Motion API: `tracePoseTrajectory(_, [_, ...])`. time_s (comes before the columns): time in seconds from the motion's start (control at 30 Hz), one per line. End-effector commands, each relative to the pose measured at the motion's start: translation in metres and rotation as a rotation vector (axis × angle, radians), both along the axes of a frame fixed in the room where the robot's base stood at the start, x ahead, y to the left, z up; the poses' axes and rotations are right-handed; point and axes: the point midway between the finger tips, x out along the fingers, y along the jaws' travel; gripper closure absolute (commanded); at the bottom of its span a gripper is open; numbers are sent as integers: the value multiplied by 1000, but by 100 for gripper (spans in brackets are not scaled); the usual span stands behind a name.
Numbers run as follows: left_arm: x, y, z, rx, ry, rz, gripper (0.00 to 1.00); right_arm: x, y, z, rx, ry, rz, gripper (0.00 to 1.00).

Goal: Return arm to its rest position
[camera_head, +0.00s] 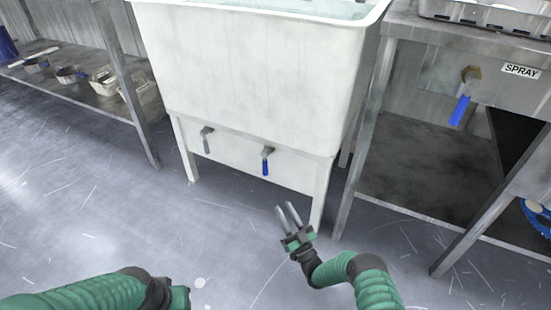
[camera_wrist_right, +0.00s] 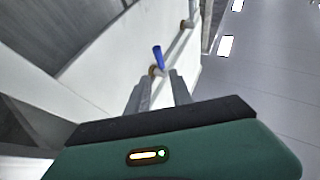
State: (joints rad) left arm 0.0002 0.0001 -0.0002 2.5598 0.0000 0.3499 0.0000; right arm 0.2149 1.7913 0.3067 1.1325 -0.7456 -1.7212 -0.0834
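My right gripper (camera_head: 286,206) reaches up from the lower right over the floor, in front of the white tub's stand. Its two grey fingers are apart with nothing between them. In the right wrist view the gripper (camera_wrist_right: 160,82) also shows a gap between its fingers, with a blue-handled valve (camera_wrist_right: 157,58) beyond them. My left arm comes in at the bottom left. Only part of the left gripper's green body shows at the bottom edge, and its fingers cannot be seen.
A white tub (camera_head: 250,65) stands ahead, with a grey-handled valve (camera_head: 206,139) and a blue-handled valve (camera_head: 267,160) on its lower front. A metal bench with a SPRAY label (camera_head: 521,71) is at right. A shelf (camera_head: 100,100) with pans is at left. Floor in front is clear.

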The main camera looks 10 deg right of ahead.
Motion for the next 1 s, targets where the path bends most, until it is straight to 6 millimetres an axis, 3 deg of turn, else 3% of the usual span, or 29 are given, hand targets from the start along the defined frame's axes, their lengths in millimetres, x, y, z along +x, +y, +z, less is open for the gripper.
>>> tracePoseTrajectory(0.07, [0,0,3,0,0,0,64,3,1,5,-5,8,1,73])
tracePoseTrajectory(0.17, [0,0,19,0,1,0,64,21,8,32,-47,75,12,73])
tracePoseTrajectory(0.3, [0,0,61,0,0,0,64,57,22,98,-195,332,17,73])
tracePoseTrajectory(0.37, [0,0,79,0,0,0,64,60,19,124,-268,474,2,73])
tracePoseTrajectory(0.47, [0,0,107,0,0,0,64,43,4,165,-375,711,-44,73])
tracePoseTrajectory(0.57, [0,0,135,0,0,0,64,-2,-22,207,-450,954,-111,73])
tracePoseTrajectory(0.7, [0,0,170,0,0,0,64,-100,-60,258,-481,1282,-208,73])
tracePoseTrajectory(0.83, [0,0,190,0,0,0,64,-187,-79,287,-456,1511,-258,73])
tracePoseTrajectory(1.0, [0,0,213,0,0,0,64,-289,-86,316,-396,1746,-279,73])
